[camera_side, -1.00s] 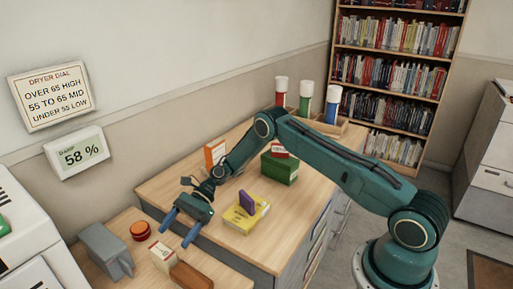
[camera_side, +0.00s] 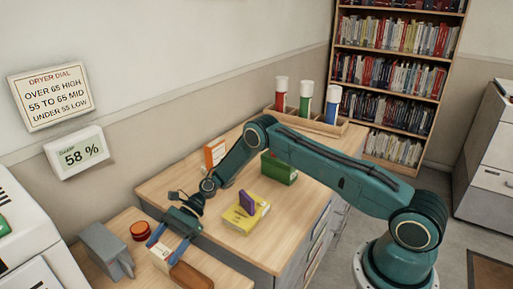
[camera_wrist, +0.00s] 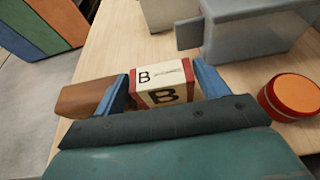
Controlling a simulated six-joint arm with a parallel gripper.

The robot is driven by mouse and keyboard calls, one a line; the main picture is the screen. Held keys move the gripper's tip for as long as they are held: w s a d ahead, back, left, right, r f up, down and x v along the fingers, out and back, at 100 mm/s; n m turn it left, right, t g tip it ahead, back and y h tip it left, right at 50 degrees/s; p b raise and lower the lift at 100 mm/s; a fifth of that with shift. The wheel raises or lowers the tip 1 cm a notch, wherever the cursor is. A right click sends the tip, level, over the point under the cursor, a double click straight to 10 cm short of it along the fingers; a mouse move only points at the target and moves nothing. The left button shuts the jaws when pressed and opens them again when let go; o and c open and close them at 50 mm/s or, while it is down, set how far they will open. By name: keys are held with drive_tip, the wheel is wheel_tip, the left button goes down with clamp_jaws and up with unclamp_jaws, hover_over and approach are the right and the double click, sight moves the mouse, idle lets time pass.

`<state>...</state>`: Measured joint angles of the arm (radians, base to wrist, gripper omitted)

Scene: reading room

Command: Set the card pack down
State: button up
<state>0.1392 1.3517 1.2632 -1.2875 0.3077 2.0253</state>
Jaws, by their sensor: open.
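A cream box with red sides, marked B, looks like the card pack (camera_wrist: 162,77). It rests on the lower wooden table and also shows in the side view (camera_side: 160,257). My gripper (camera_side: 167,244) is low over it, with one blue finger on each side of the box. In the wrist view my gripper (camera_wrist: 163,80) is open around the box; I cannot tell whether a finger touches it. The underside of the box is hidden.
A brown block (camera_side: 192,275) lies close beside the box. A red-orange round tin (camera_side: 141,231) and a grey device (camera_side: 106,250) stand nearby. On the higher desk are a yellow box (camera_side: 246,216) with a purple piece on it and a green box (camera_side: 280,168).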

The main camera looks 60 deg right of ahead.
drive_tip(key=shift+c, duration=0.4)
drive_tip(key=c, duration=0.6)
drive_tip(key=shift+r, duration=0.15)
drive_tip(key=shift+c, duration=0.2)
wheel_tip(320, 180, up, 20)
idle(0.5)
